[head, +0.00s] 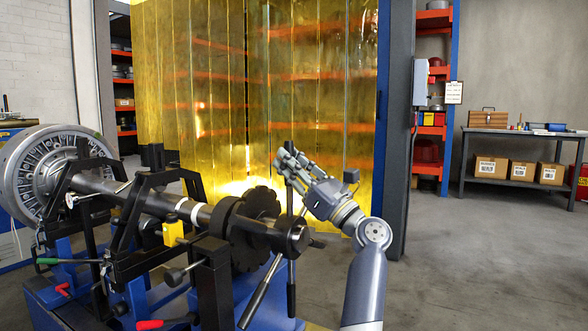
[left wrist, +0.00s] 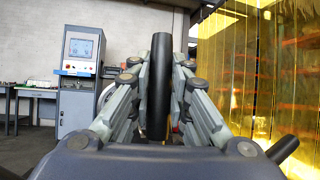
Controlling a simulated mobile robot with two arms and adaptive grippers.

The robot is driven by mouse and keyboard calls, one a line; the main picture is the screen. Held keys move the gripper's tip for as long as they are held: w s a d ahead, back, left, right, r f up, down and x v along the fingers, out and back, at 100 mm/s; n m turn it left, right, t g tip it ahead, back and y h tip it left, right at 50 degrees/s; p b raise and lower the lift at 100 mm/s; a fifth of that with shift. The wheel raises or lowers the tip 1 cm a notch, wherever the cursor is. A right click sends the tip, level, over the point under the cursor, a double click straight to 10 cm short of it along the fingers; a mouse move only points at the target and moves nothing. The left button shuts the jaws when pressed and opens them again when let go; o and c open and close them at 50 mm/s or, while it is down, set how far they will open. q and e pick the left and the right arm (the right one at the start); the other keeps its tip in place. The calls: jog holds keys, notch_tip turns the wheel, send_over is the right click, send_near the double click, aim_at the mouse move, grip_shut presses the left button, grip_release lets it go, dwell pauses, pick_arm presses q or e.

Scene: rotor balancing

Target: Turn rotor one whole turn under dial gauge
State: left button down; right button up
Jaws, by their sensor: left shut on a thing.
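The rotor's grey shaft (head: 150,203) runs across the black bearing stands at left. A large finned wheel (head: 25,190) is at its far end and a dark toothed disc (head: 246,250) near its near end. A black hub (head: 290,236) with several bar handles is at the near end. My left gripper (head: 288,165) is shut on the upright black bar handle (left wrist: 160,85), which stands between its fingers in the left wrist view. A small yellow block (head: 172,233) is beside the shaft; I cannot tell whether it is the dial gauge. My right gripper is not in view.
A yellow strip curtain (head: 200,80) hangs close behind the rotor. A workbench (head: 520,132) with cardboard boxes below stands at the right back. A grey cabinet with a screen (left wrist: 82,85) stands left in the left wrist view. The right floor is clear.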

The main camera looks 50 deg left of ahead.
pick_arm(q)
jog(key=shift+s+f+n, duration=0.15)
jog(key=shift+s+n, duration=0.15)
dwell(0.4)
jog(key=c, duration=1.5)
grip_release()
jog(key=shift+a, duration=0.15)
jog(key=v, duration=1.2)
jog(key=shift+w, duration=0.1)
